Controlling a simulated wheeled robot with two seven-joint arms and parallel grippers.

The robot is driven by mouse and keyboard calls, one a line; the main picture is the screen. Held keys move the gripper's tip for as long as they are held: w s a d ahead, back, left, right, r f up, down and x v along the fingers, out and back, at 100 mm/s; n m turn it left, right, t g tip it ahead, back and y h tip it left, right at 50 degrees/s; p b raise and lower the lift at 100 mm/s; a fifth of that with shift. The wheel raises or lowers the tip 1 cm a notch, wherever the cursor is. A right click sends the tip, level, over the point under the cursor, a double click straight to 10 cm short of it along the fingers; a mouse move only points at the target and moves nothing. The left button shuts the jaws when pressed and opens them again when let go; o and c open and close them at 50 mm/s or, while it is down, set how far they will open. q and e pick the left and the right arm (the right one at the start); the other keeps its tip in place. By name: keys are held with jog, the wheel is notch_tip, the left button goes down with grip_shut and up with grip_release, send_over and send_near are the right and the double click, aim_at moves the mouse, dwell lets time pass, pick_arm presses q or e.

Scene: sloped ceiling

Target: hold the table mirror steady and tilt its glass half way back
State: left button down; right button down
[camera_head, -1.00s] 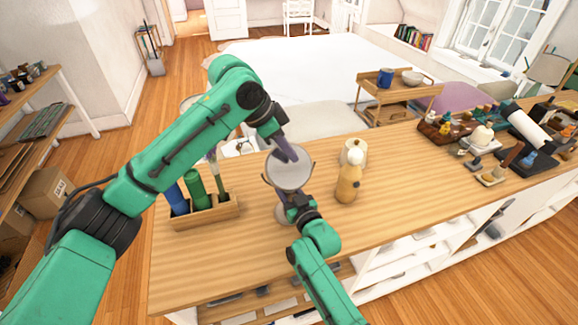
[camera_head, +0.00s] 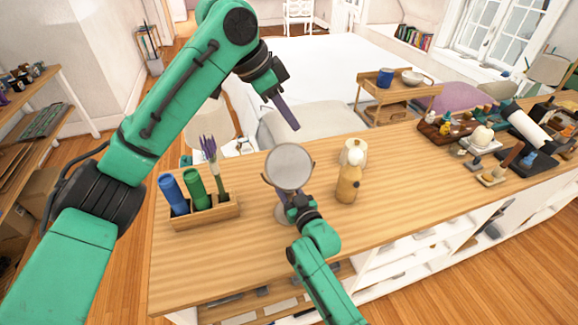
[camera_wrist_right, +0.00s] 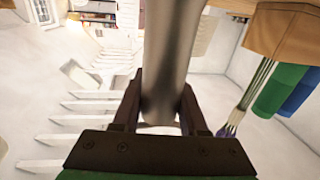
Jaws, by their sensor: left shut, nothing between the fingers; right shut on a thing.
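The table mirror (camera_head: 289,166) stands on the wooden table, its round grey glass held in a fork-shaped frame and facing the head camera. How far the glass is tilted is hard to tell. My right gripper (camera_head: 294,202) is shut on the mirror's stand below the glass; the right wrist view shows its two fingers on either side of the grey metal post (camera_wrist_right: 168,70). The mirror's round base (camera_head: 284,214) is partly hidden by my right arm. My left gripper (camera_head: 287,113) is shut and empty, in the air above and behind the mirror, apart from the glass.
A wooden holder (camera_head: 204,216) with a blue tube, a green tube and a lavender sprig stands left of the mirror. The front of the table is clear.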

jog(key=shift+f, duration=0.1)
jog(key=shift+c, duration=1.8)
grip_release()
jog(key=v, duration=1.2)
